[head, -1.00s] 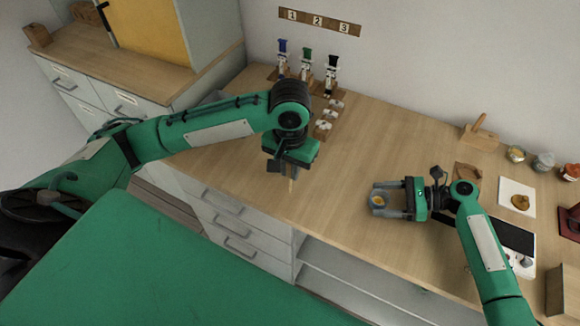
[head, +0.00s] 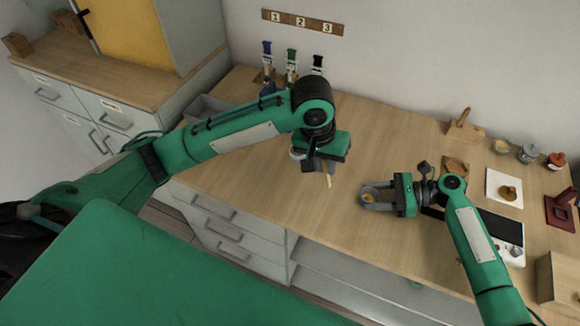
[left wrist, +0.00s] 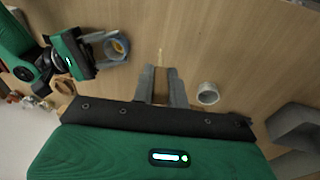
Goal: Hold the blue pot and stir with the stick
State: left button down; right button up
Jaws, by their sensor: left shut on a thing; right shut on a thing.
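The blue pot (head: 370,194) is a small round vessel with golden contents, held low over the worktop by my right gripper (head: 374,199), whose fingers are shut around it. Its blue rim also shows in the left wrist view (left wrist: 117,46), at upper left. My left gripper (head: 321,167) is shut on a thin pale stick (head: 328,181) that points down from its fingers. In the left wrist view the stick (left wrist: 160,58) sticks out beyond the fingertips (left wrist: 162,84). The stick's tip is apart from the pot, to the left of it in the head view.
A small white cup (left wrist: 208,93) stands on the worktop near my left gripper. Jars (head: 527,153), a white card (head: 503,188) and a wooden block (head: 463,130) lie right. The middle worktop is clear.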

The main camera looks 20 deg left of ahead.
pick_arm(q)
jog(key=w+d+r+t+h, duration=0.1)
jog(key=w+d+r+h, duration=0.15)
jog(key=d, duration=0.65)
notch_tip(320, 180, down, 8)
jog(key=shift+w+f, duration=0.25)
jog(key=shift+w, duration=0.15)
jog(key=shift+y, duration=0.25)
jog(key=shift+w, duration=0.1)
dwell(0.3)
